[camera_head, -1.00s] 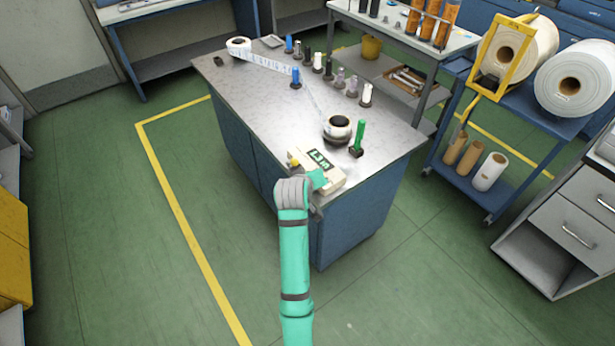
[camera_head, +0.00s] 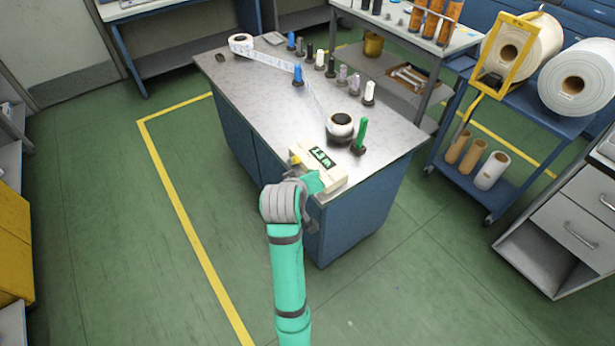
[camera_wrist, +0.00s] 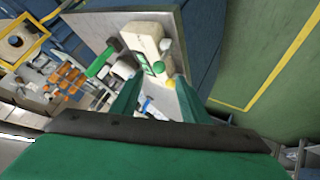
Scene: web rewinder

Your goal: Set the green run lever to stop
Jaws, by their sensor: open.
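The green lever (camera_head: 361,133) stands upright on a dark base near the right end of the steel bench top. In the wrist view the green lever (camera_wrist: 100,62) lies to the left of my fingers. My gripper (camera_head: 314,183) is at the bench's front edge, by the cream box with a green display (camera_head: 331,171), and apart from the lever. In the wrist view my gripper (camera_wrist: 156,84) has its two green fingers spread with nothing held between them. The cream box (camera_wrist: 147,36) shows ahead of the fingers. The fingertips are mostly hidden in the head view.
A label roll (camera_head: 340,127) stands just left of the lever. A yellow knob (camera_head: 295,160) is on the cream box's left end. Several coloured spindles (camera_head: 330,68) stand toward the bench's back. A cart with large rolls (camera_head: 510,150) stands to the right. The floor at left is clear.

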